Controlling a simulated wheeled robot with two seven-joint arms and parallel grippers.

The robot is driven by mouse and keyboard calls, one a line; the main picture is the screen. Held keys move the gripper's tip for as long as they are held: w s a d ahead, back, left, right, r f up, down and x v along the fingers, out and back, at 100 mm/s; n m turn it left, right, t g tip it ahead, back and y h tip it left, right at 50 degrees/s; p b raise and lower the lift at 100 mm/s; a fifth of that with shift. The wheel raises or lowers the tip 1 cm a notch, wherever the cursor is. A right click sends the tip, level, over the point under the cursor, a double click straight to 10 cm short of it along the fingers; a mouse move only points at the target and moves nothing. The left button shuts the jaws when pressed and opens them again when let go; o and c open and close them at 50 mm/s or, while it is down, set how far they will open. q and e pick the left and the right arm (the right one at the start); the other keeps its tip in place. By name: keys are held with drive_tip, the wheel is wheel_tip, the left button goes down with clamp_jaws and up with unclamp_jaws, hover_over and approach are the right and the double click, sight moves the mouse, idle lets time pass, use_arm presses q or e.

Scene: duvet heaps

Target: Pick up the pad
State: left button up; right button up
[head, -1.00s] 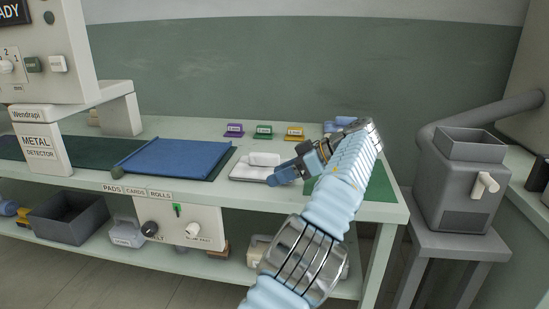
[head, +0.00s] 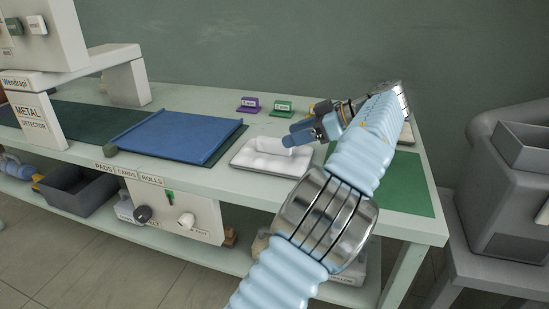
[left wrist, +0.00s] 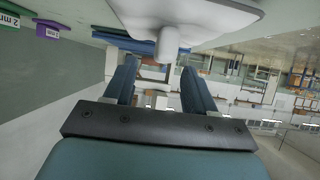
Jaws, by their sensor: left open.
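No item is plainly marked as the pad; the likeliest is a white padded piece (head: 275,149) on a flat white tray (head: 247,161) on the bench. My left gripper (head: 290,140) is at the tray's back right, its blue fingers open and partly covering the white piece. I cannot tell whether they touch it. In the left wrist view, my left gripper (left wrist: 158,75) has its two fingers apart with nothing visible held between them. A white shape with a short stub (left wrist: 170,40) fills the top there, just past the fingertips. My right gripper is not in view.
Purple (head: 249,104) and green (head: 283,107) label blocks stand behind. A green mat (head: 405,185) lies to the right, under my arm. A grey bin (head: 75,190) is on the lower shelf.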

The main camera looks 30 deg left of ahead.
sight(278, 139)
use_arm(q)
drive_tip(key=x, duration=0.6)
drive_tip(key=shift+s+a, duration=0.2)
drive_tip(key=shift+s, duration=0.05)
clamp_jaws()
drive_tip(key=shift+r, duration=0.1)
